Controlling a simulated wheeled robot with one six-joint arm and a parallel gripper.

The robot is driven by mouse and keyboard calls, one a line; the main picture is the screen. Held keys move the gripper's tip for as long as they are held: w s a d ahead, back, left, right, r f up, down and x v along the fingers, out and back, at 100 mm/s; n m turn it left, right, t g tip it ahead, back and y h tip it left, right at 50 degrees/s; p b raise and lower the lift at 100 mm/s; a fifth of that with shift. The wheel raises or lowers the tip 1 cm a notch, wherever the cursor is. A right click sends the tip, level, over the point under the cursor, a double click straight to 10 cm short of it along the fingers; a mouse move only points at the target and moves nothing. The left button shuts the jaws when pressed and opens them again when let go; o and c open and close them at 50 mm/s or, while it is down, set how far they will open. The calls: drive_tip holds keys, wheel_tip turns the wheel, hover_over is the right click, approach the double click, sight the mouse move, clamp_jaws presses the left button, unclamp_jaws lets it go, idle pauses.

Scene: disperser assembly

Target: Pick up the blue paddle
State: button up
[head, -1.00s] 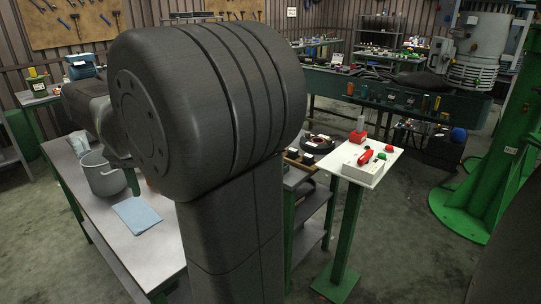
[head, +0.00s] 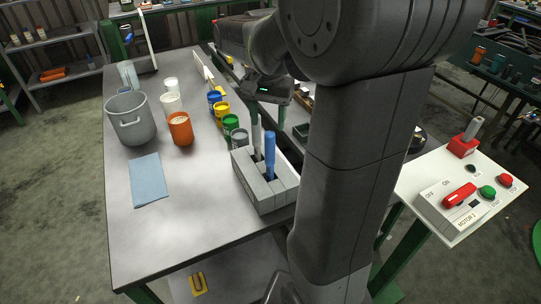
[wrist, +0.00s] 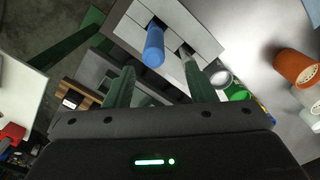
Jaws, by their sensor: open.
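The blue paddle (head: 269,154) stands upright in a grey slotted holder (head: 272,198) at the right edge of the table. A grey paddle (head: 256,138) stands in the same holder beside it. In the wrist view the blue paddle's handle (wrist: 153,46) points up towards the camera, beyond the fingertips. My gripper (wrist: 158,80) is open, with its two green fingers spread and nothing between them. It is above the holder and apart from the paddle. In the head view my arm hides part of the gripper and its fingers.
A grey pot (head: 130,120), an orange cup (head: 180,128), white cups and several coloured paint cans (head: 231,123) stand on the table (head: 190,220). A blue cloth (head: 149,180) lies at the left. A motor control box (head: 452,207) sits on a white stand at the right.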

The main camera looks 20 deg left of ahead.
sight(270, 142)
drive_tip(key=shift+s+f, duration=0.2)
drive_tip(key=shift+f, duration=0.95)
drive_tip(key=f, duration=0.2)
drive_tip(key=d+f, duration=0.1)
drive_tip(key=f, duration=0.1)
drive_tip(key=shift+s+f+p, duration=0.15)
drive_tip(key=shift+p, duration=0.15)
drive_tip(key=shift+a+f, duration=0.1)
drive_tip(key=shift+f, duration=0.25)
drive_tip(key=shift+c, duration=0.3)
drive_tip(key=c, duration=0.9)
